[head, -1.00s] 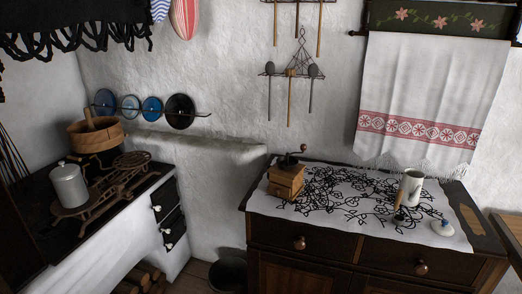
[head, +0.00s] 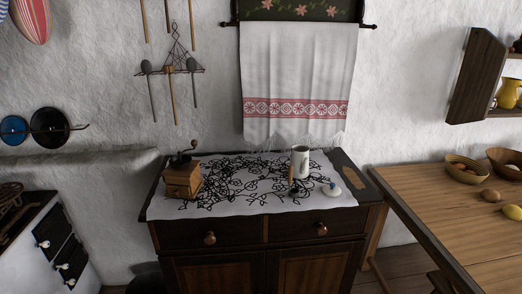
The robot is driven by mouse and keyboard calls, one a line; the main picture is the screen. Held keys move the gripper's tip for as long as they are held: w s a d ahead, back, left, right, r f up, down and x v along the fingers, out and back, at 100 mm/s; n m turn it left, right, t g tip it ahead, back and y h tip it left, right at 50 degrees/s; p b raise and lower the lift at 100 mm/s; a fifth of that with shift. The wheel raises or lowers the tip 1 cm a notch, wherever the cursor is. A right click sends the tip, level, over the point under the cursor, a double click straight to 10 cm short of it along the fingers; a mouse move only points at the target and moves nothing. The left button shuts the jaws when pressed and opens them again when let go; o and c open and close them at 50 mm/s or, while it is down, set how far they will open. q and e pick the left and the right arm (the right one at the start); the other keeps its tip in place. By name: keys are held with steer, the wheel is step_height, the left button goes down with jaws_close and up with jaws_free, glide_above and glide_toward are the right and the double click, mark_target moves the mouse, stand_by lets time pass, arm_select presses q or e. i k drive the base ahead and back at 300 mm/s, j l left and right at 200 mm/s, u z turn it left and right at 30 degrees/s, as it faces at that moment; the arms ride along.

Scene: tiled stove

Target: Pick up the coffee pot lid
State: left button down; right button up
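A small white lid with a blue knob (head: 332,190), which looks like the coffee pot lid, lies on the right part of the patterned white cloth on the dark wooden cabinet. A tall white pot (head: 300,161) stands open just behind and left of it, apart from it. A thin brown-handled tool (head: 291,180) stands or leans in front of the pot; its lower end is hard to make out. Neither of my grippers shows in the head view.
A wooden coffee grinder (head: 182,179) stands at the cabinet's left. The cabinet (head: 240,232) has knobbed drawers. A wooden table (head: 440,205) with bowls and fruit is at the right, and a white stove (head: 35,245) at the left. The cloth's front right is clear.

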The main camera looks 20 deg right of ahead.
mark_target(331, 190)
steer(key=z, duration=1.3)
